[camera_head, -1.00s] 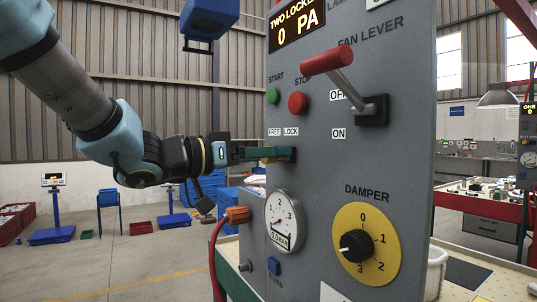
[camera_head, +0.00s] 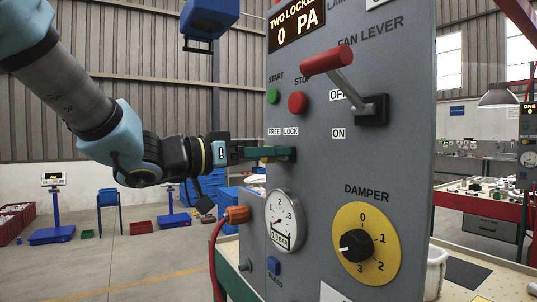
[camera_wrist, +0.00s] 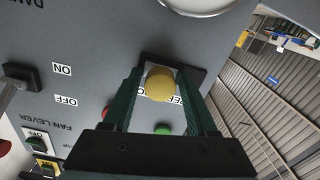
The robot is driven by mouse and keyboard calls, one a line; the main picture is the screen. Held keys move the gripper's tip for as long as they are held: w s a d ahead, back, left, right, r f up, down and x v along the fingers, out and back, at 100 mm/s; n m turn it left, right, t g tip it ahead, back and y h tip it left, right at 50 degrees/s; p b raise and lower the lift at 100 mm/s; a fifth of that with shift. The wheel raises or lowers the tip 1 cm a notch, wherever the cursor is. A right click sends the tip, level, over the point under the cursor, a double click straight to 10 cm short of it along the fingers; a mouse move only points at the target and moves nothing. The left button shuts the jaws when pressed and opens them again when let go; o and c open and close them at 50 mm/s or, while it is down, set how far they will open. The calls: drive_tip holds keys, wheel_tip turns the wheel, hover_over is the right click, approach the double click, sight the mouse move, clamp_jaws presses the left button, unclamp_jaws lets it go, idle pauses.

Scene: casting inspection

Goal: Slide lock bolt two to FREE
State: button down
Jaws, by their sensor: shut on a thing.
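Lock bolt two is a yellow round knob (camera_wrist: 160,84) in a dark slot plate (camera_wrist: 150,59) on the grey panel (camera_head: 400,130). My gripper (camera_head: 277,154) reaches the panel from the left, just under the FREE and LOCK labels. In the wrist view its green fingers (camera_wrist: 160,80) stand on both sides of the knob, shut on it. The fingers partly hide the knob in the head view and the labels in the wrist view. The panel display (camera_head: 296,23) reads TWO LOCKED, 0 PA.
Above the bolt are a green START button (camera_head: 273,96) and a red STOP button (camera_head: 298,103). The red-handled fan lever (camera_head: 335,68) sticks out at the upper right. Below are a pressure gauge (camera_head: 284,222), an orange hose fitting (camera_head: 237,215) and the yellow damper dial (camera_head: 366,244).

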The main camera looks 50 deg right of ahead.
drive_tip(key=w, duration=0.1)
drive_tip(key=w+d+p, duration=0.1)
drive_tip(key=w, duration=0.1)
drive_tip(key=shift+w+d+r+p, duration=0.1)
drive_tip(key=shift+w+d+p, duration=0.15)
drive_tip(key=shift+w+p, duration=0.15)
drive_tip(key=shift+c, duration=2.2)
unclamp_jaws()
drive_tip(key=b+v, duration=0.3)
drive_tip(key=v, duration=0.8)
drive_tip(key=shift+s, duration=0.1)
